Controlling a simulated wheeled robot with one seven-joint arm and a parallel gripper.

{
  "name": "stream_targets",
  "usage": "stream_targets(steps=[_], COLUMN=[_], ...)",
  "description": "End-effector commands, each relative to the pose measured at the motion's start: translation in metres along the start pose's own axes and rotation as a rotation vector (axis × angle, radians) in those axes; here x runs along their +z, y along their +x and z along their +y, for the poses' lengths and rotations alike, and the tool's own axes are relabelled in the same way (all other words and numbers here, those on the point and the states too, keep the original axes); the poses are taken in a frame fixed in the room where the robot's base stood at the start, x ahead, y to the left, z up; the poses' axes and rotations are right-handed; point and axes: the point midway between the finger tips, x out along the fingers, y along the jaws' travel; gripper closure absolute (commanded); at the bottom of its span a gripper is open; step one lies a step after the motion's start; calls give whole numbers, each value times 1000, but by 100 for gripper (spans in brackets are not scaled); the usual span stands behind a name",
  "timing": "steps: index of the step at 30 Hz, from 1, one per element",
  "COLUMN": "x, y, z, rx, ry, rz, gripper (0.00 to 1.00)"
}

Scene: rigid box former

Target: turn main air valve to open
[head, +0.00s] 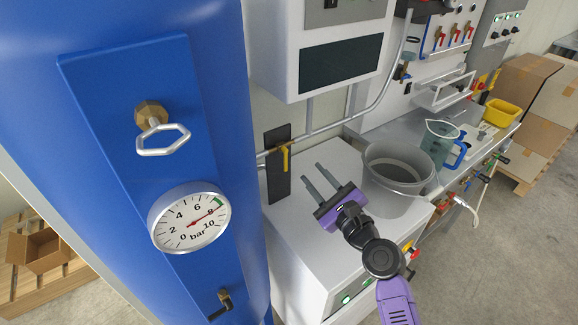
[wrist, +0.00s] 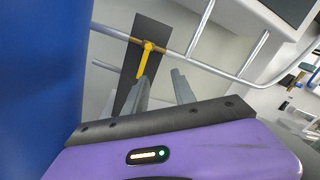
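A valve with a yellow lever (head: 285,158) sits on a thin grey pipe in front of an upright black plate (head: 277,180). The lever hangs down, crosswise to the pipe. In the wrist view the yellow lever (wrist: 145,60) points down, its lower end close to the left fingertip in the picture; I cannot tell whether they touch. My gripper (head: 313,171) is open and empty, to the right of the lever in the head view. Its two fingers are apart in the wrist view (wrist: 161,82). No label names the main air valve.
A blue tank (head: 225,90) at left carries a brass valve with a white handwheel (head: 163,140) and a pressure gauge (head: 188,218) reading near 8 bar. A grey pot (head: 432,190) stands right of my gripper. A white cabinet (head: 278,50) hangs above.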

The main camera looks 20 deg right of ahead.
Motion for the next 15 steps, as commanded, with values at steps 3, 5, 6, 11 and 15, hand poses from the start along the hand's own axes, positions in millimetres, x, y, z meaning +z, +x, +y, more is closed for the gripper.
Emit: stream_targets(steps=[3, 5, 6, 11, 15], x=[-11, -10, -9, -7, -6], y=[2, 2, 1, 2, 14], z=[20, 27, 30, 33, 34], rx=[70, 98, 109, 125, 124], ry=[312, 425, 480, 584, 594], rz=[1, 1, 0, 5, 4], gripper=[68, 68, 68, 68, 68])
